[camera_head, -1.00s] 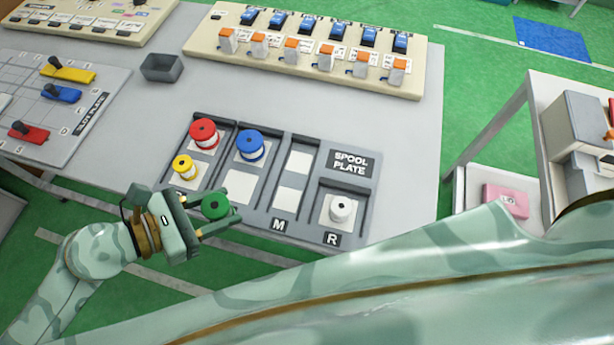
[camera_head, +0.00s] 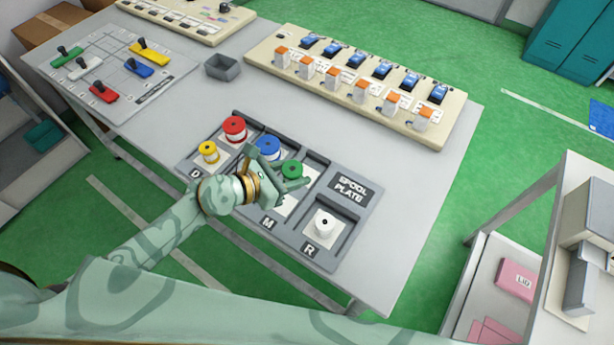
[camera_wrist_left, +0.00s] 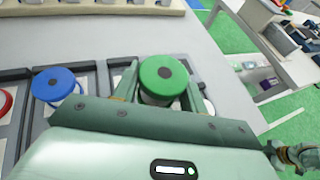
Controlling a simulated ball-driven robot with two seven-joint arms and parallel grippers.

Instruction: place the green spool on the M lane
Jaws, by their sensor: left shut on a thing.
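My left gripper (camera_head: 293,186) is shut on the green spool (camera_head: 292,169) and holds it over the grey spool plate (camera_head: 352,188). In the left wrist view the green spool (camera_wrist_left: 164,78) sits upright between the fingers. In the head view it overlaps the far part of the M lane (camera_head: 268,223); its height above the plate is hard to tell. A white pad (camera_head: 287,206) in that lane shows in part, beside my gripper. In the left wrist view, part of my right arm's end (camera_wrist_left: 297,156) shows at the lower right edge; its jaws are unclear.
A blue spool (camera_head: 268,147) stands in the lane to the left, partly behind my gripper. Red (camera_head: 234,128) and yellow (camera_head: 208,151) spools share the leftmost lane. A white spool (camera_head: 324,223) stands in the R lane. A switch panel (camera_head: 355,80) lies behind.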

